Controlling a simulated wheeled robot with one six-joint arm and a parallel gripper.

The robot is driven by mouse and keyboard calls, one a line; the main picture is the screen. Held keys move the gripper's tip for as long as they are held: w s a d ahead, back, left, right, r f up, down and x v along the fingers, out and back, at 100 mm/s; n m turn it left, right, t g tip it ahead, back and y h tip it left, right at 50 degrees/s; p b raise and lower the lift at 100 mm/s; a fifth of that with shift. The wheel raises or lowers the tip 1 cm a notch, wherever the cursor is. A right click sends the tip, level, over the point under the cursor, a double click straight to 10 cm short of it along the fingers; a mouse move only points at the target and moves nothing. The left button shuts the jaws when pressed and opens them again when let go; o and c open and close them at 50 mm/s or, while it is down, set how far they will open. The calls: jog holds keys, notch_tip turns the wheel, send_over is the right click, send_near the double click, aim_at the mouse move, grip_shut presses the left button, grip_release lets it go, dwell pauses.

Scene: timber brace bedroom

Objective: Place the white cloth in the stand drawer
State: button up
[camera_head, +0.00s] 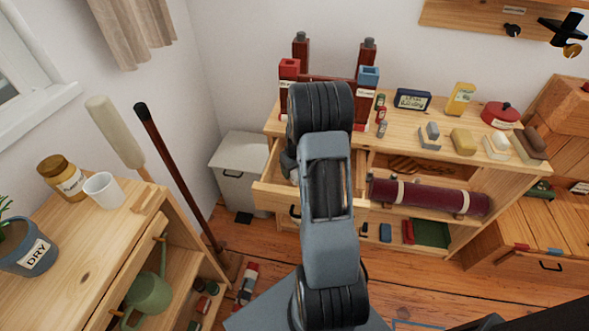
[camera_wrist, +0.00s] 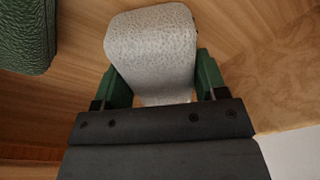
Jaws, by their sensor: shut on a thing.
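The white cloth (camera_wrist: 152,42) is a pale, textured, rounded bundle in the wrist view. My gripper (camera_wrist: 157,77) is shut on it, with a green finger against each side. Light wood lies beneath and around the cloth in the wrist view, but I cannot tell whether the cloth touches it. In the head view the stand drawer (camera_head: 273,196) is pulled open at the left of the wooden stand (camera_head: 478,180). My arm reaches over the drawer's right part, and it hides the cloth and most of my gripper there.
A dark green textured thing (camera_wrist: 27,35) lies left of the cloth in the wrist view. A maroon roll (camera_head: 425,196) lies on the stand's shelf. A grey bin (camera_head: 238,165) stands left of the drawer. A side table (camera_head: 85,235) is at the left.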

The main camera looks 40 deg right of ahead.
jog(key=shift+f+b, duration=0.3)
jog(key=o, duration=0.9)
jog(key=shift+r, duration=0.1)
notch_tip(320, 180, up, 12)
jog(key=s+p, duration=0.1)
jog(key=p, duration=0.1)
jog(key=s+a+r, duration=0.3)
jog(key=a+r, duration=0.1)
jog(key=a, duration=0.3)
jog(key=s+a+r, duration=0.3)
jog(key=a+r, duration=0.1)
jog(key=a, duration=0.3)
jog(key=shift+t, duration=0.8)
jog(key=s+a, duration=0.2)
jog(key=s, duration=0.1)
jog(key=s+a+r, duration=0.1)
jog(key=s+a, duration=0.5)
jog(key=shift+s+a+r, duration=0.15)
jog(key=shift+a+r, duration=0.05)
jog(key=shift+r, duration=0.1)
